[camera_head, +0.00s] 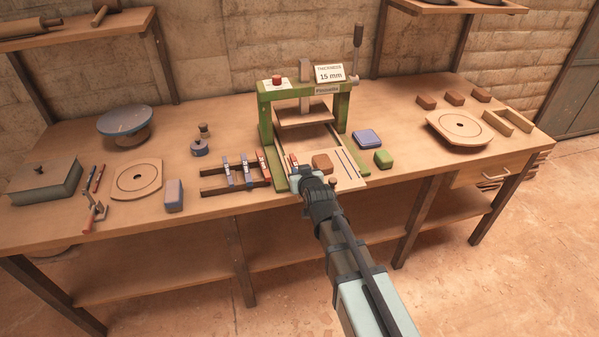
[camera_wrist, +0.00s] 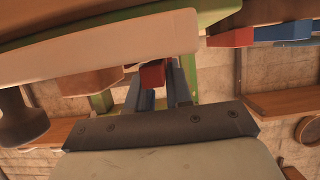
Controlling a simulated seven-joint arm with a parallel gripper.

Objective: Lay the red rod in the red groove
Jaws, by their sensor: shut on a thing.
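My gripper (camera_head: 296,170) is over the left side of the pale board at the base of the green press. In the wrist view it (camera_wrist: 166,82) is shut on a red rod (camera_wrist: 152,74), seen end-on between the fingers. In the head view, a small red piece of the rod (camera_head: 293,160) shows just beyond the gripper. The pale board (camera_head: 352,183) has thin dark blue grooves (camera_head: 345,160) on its right part. I cannot make out the red groove; my gripper covers the board's left part. Whether the rod touches the board is unclear.
A dark rack (camera_head: 236,187) left of the press holds blue rods (camera_head: 228,172) and a red-ended one (camera_head: 263,163). A brown block (camera_head: 322,163) sits on the board close to my gripper. The green press frame (camera_head: 265,122) rises behind. A blue box (camera_head: 367,138) and green block (camera_head: 384,159) stand right.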

